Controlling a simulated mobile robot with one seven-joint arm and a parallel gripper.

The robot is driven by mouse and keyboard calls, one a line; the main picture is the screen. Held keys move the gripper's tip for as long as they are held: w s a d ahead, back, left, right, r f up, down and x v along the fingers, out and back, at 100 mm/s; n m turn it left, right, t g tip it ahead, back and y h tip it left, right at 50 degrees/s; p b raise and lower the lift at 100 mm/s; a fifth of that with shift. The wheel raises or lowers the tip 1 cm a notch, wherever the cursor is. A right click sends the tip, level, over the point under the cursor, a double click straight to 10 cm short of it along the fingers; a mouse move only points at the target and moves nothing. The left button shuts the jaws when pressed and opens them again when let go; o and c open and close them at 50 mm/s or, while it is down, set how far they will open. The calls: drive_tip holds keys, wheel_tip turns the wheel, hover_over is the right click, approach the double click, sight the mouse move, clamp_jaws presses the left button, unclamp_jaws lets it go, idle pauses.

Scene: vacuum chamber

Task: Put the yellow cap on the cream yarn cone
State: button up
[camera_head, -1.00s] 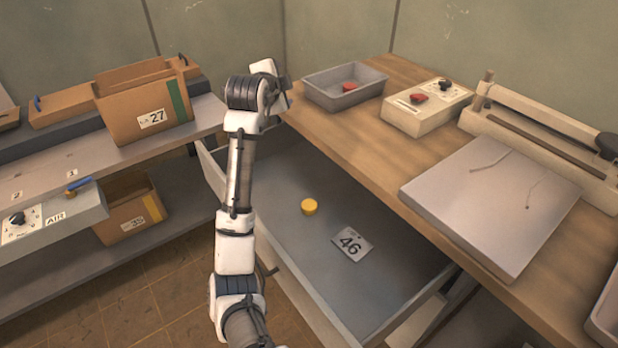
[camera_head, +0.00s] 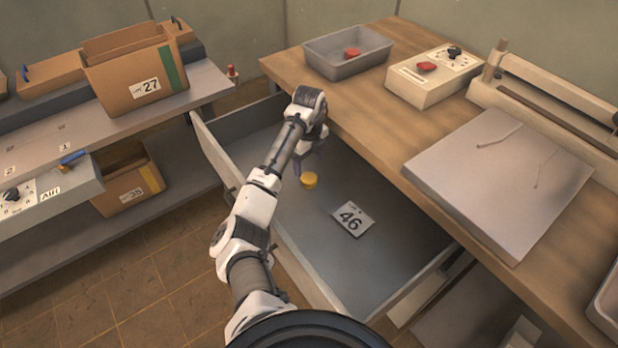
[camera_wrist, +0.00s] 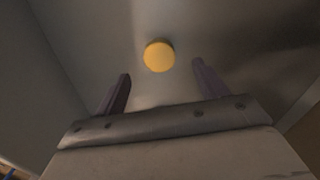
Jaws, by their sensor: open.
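The yellow cap (camera_head: 308,180) lies on the floor of the open grey drawer (camera_head: 400,268). In the wrist view the cap (camera_wrist: 159,56) shows ahead of my gripper (camera_wrist: 162,86), roughly centred between its two dark fingers. The fingers are spread apart with nothing between them. In the head view my gripper (camera_head: 312,148) hangs over the drawer, just above and behind the cap, apart from it. I cannot make out a cream yarn cone in either view.
The wooden table edge (camera_head: 375,155) borders the drawer on the right. A grey bin (camera_head: 347,62) and a control box (camera_head: 433,78) stand on the table. Cardboard boxes (camera_head: 135,78) sit on the left shelves.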

sight(309, 178)
drive_tip(key=shift+s+f+p, duration=0.2)
drive_tip(key=shift+f+p, duration=0.75)
drive_tip(key=shift+f, duration=2.05)
drive_tip(key=c, duration=1.1)
